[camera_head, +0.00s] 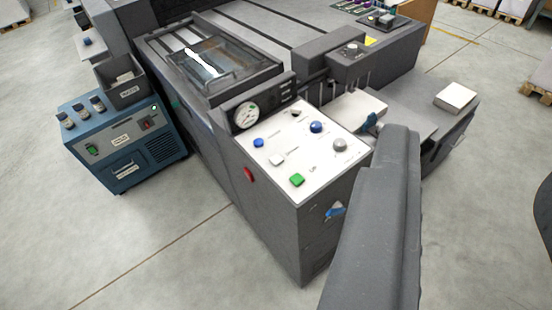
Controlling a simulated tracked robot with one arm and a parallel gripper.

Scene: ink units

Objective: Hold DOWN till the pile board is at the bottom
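A white control panel (300,150) tops a dark grey cabinet in the middle of the view. It has a blue button (258,142), a white button (277,160), a green button (297,180), a blue knob (315,127) and a grey knob (339,144). The labels are too small to tell which is DOWN. A flat grey board (401,121) lies low at the right of the machine; I cannot tell if it is the pile board. A thick grey part of my arm (378,230) rises at the lower right, apart from the buttons in the picture. No fingertips can be made out clearly.
A round gauge (247,114) stands behind the panel. A red button (249,174) is on the cabinet's side. A blue unit (125,140) stands at the left. A paper stack (456,97) lies at the right. The floor in front is clear.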

